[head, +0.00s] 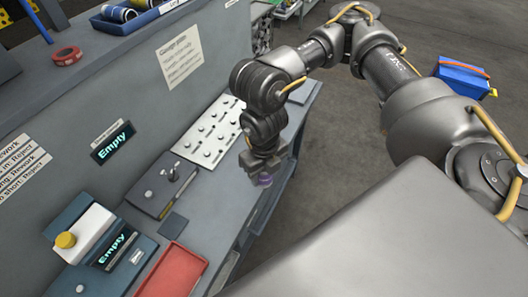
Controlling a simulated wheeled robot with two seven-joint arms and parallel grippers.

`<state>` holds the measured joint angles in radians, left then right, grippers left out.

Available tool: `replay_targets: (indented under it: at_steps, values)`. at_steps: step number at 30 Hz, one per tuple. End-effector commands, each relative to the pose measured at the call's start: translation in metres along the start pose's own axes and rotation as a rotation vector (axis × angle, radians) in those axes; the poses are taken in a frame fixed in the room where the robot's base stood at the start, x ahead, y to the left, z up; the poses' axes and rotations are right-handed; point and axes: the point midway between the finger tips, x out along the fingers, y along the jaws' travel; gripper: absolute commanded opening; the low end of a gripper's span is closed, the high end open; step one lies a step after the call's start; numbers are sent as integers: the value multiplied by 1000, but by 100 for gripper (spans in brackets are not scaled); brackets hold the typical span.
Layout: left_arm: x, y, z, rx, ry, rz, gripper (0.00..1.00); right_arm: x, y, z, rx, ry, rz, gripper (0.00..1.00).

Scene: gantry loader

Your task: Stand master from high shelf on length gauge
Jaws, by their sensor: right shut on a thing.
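My right gripper (262,168) points down over the right part of the bench, shut on a small purple thing (265,181), which shows just below the fingers. Most of the purple thing is hidden by the gripper, so I cannot tell whether it is the master. A dark gauge base with small posts (162,184) sits on the bench to the left of the gripper. A blue and white device with a yellow knob (88,236) stands at the lower left. I cannot tell for sure which is the length gauge. My left gripper is out of view.
A white board with several round pegs (212,130) lies behind the gripper. A red tray (172,272) and a small dark pad (172,226) are at the front. Displays (113,143) read "Empty".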

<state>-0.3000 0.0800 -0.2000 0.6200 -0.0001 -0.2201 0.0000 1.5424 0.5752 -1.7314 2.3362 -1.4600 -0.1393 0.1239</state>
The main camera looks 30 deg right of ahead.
Motion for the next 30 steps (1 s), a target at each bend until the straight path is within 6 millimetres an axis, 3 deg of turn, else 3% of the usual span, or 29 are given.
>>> replay_targets:
  at_steps: [6,20,26,30]
  values:
    - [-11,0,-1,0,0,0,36,-13,0,0,0,-1,1,5]
    - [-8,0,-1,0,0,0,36,-11,0,2,42,0,-1,5]
    - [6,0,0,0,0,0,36,-4,-2,9,330,2,-7,5]
    - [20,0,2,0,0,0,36,1,-4,18,657,2,-12,5]
